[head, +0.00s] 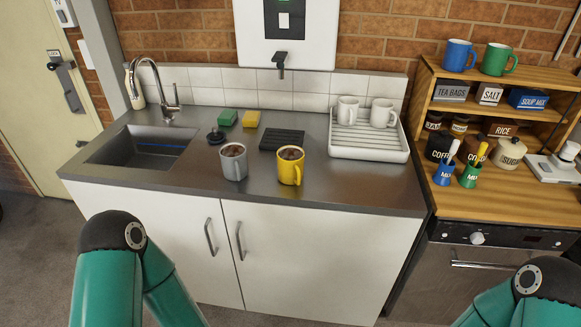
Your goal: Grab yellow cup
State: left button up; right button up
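A yellow cup (290,170) stands upright on the steel counter (350,190), near its front edge. It holds something brown, and its handle faces right. A grey cup (233,165) with similar brown contents stands just left of it, apart from it. My two teal arms show at the bottom left and bottom right of the head view, below and in front of the counter. Neither gripper shows, so I cannot see their fingers.
A sink (140,148) with a tap lies left of the cups. A black ridged mat (282,139), a green sponge (227,117) and a yellow sponge (251,119) lie behind them. A white dish rack (368,150) holds two white cups. Shelves stand at the right.

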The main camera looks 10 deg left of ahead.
aim_at(290, 159)
jog(key=z, duration=1.15)
jog(key=i, duration=0.15)
jog(key=u, duration=3.25)
jog(key=i, duration=0.95)
jog(key=z, duration=1.65)
